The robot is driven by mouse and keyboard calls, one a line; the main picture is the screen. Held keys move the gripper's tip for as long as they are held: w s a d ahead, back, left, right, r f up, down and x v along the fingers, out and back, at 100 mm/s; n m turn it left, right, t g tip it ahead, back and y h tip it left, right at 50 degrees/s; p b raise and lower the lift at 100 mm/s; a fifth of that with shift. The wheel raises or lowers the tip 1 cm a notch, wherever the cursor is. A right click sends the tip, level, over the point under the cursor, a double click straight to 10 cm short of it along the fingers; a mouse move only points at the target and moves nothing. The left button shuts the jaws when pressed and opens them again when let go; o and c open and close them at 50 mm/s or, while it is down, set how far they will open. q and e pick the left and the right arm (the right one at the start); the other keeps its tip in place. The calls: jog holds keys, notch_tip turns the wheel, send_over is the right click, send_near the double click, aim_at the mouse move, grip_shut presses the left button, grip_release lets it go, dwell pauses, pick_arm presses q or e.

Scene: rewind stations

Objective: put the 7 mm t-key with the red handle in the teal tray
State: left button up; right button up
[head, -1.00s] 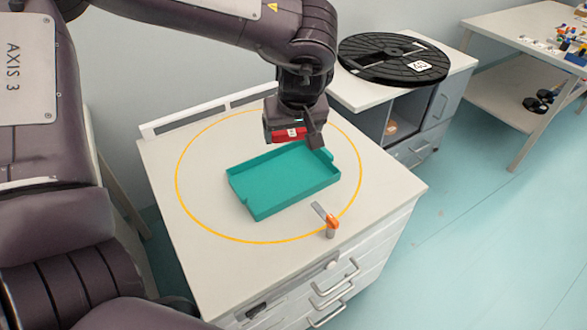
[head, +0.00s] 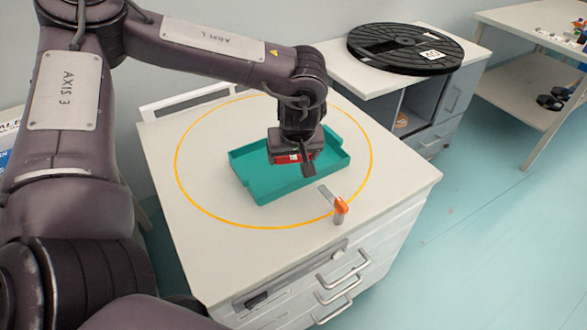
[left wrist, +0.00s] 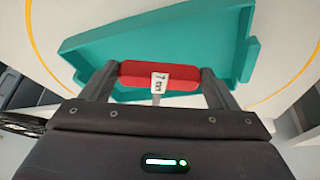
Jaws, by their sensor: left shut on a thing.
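The T-key's red handle (left wrist: 135,74) carries a white label that reads 7 mm in the left wrist view. My left gripper (left wrist: 160,80) is shut on this handle, one finger at each end. A short piece of grey shaft shows below the label; the rest is hidden. In the head view my left gripper (head: 290,160) holds the red handle over the teal tray (head: 272,187), right of its middle. I cannot tell whether the key touches the tray floor. The tray looks empty otherwise. My right gripper is not in view.
The tray sits on a white drawer cabinet (head: 205,190), inside a yellow ring. An orange-ended tool (head: 340,207) with a flat grey part lies near the front edge. A black reel (head: 405,48) lies on the cabinet behind right. A table (head: 530,20) stands farther right.

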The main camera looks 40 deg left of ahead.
pick_arm(q)
notch_tip(320, 180, down, 3)
jog(key=shift+f, duration=0.4)
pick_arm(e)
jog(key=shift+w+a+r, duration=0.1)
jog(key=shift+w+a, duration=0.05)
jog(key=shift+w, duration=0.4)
pick_arm(q)
jog(key=shift+f, duration=0.1)
jog(key=shift+f, duration=0.3)
jog(key=o, duration=1)
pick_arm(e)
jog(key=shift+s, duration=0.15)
pick_arm(q)
jog(key=v, duration=1.3)
jog(key=shift+w+p, duration=0.2)
jog(key=shift+p, duration=0.15)
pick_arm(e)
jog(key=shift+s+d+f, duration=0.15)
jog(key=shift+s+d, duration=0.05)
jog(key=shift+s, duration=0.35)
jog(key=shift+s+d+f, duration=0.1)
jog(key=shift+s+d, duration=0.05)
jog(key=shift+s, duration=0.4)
